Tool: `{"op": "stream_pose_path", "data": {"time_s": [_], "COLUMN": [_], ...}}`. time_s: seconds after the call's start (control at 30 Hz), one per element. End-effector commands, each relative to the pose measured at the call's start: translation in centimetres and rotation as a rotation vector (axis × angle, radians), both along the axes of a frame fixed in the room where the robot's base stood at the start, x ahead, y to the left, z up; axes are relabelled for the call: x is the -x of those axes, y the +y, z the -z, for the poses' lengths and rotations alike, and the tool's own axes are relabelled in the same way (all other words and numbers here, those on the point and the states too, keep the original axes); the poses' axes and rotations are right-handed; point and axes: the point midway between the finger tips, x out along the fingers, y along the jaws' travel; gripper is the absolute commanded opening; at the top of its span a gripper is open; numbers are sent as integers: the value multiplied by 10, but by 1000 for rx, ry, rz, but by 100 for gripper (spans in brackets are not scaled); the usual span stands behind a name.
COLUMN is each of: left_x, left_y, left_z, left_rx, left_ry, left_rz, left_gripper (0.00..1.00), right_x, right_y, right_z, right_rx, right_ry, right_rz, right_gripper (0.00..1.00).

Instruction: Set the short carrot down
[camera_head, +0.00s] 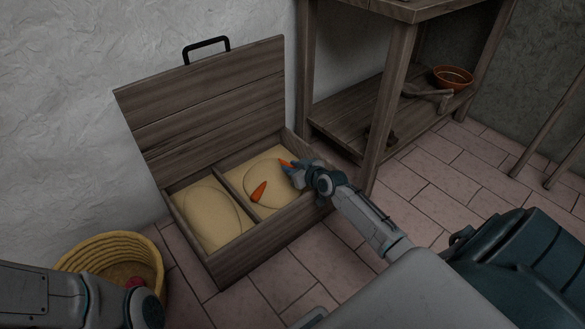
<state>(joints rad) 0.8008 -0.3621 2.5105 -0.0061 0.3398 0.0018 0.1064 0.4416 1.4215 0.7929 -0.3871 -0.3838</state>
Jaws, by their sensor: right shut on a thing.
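My right gripper (289,168) is shut on an orange carrot (284,162), most likely the short carrot. The fingers hide part of it, so its full length cannot be told. The gripper is over the right compartment of the open wooden box (263,237), near its back right. Whether the held carrot touches the sand (266,170) is unclear. Another carrot (259,191) lies on the sand in the same compartment, left of and nearer than the gripper. My left arm shows at the lower left, but its gripper is out of view.
The box's lid (205,100) stands open against the wall. The left compartment holds sand (205,215) with no carrot visible. A yellow basket (100,250) with something reddish inside stands at the lower left. A wooden table with a lower shelf (350,115) stands close behind the box's right side.

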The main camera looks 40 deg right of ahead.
Motion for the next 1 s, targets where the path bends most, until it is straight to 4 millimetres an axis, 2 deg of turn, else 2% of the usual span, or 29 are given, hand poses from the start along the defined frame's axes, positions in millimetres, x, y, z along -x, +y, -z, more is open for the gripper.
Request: {"op": "stream_pose_path", "data": {"time_s": [0.17,0.2,0.3,0.63,0.8,1.0], "left_x": [-1,-1,-1,-1,0,6], "left_y": [0,0,0,0,0,1], "left_z": [3,3,3,2,-12,-34], "left_rx": [-1,-1,-1,-1,1,9], "left_ry": [5,5,5,5,-3,-37], "left_rz": [0,0,0,0,-2,-8], "left_gripper": [48,48,48,48,48,48], "right_x": [1,1,2,3,3,43], "right_y": [0,0,0,0,0,-4], "right_z": [6,7,8,8,-7,-27], "right_rx": [-1,-1,-1,-3,-3,3], "right_ry": [5,6,7,12,11,11], "right_rz": [0,1,1,2,2,-1], "right_gripper": [2,26,46,46,46,46]}}
